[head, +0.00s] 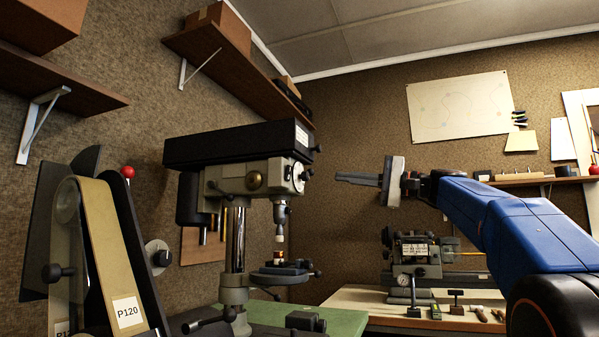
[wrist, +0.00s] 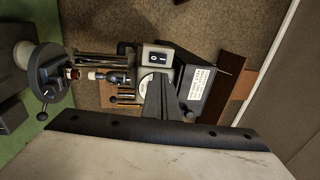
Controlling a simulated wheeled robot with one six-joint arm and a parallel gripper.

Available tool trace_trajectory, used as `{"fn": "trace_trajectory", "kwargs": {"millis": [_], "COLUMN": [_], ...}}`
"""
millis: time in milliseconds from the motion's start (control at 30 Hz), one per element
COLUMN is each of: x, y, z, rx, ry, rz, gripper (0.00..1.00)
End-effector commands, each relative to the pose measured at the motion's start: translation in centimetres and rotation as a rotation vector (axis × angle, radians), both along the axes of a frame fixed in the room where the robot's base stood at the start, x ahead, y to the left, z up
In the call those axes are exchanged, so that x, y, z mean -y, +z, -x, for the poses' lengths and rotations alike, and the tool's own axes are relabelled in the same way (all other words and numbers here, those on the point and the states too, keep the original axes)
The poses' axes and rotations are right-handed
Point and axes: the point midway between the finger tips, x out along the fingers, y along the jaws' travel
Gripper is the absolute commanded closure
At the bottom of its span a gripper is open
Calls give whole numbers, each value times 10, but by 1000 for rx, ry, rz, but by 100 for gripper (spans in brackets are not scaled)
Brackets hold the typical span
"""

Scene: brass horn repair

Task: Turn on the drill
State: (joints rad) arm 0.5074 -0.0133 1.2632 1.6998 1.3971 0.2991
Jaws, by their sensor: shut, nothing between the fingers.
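The bench drill (head: 235,150) stands left of centre in the head view, with a black top cover and a steel column. In the wrist view the drill (wrist: 130,50) appears turned on its side. Its rocker switch (wrist: 156,57), marked I and O, faces the wrist camera; I cannot tell which side is pressed. My gripper (head: 338,178) is shut and empty, pointing left at the drill's front with a visible gap in the head view. In the wrist view my gripper's fingers (wrist: 156,82) end beside the switch and cover part of a round dial.
A belt sander (head: 110,260) marked P120 stands at the near left. A small machine (head: 415,260) sits on the workbench (head: 350,298) at the back right. Shelves (head: 215,52) with boxes hang on the left wall, above the drill. Space right of the drill is open.

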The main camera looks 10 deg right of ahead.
Motion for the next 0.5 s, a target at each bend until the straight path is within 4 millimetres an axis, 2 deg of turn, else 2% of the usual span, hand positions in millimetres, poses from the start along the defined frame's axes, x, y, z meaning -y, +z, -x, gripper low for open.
{"fn": "trace_trajectory", "kwargs": {"millis": [100,500], "x": [4,1], "y": [6,7], "z": [-1,-2], "rx": [11,10], "ry": [5,6], "rz": [-13,-14], "gripper": [100,100]}}
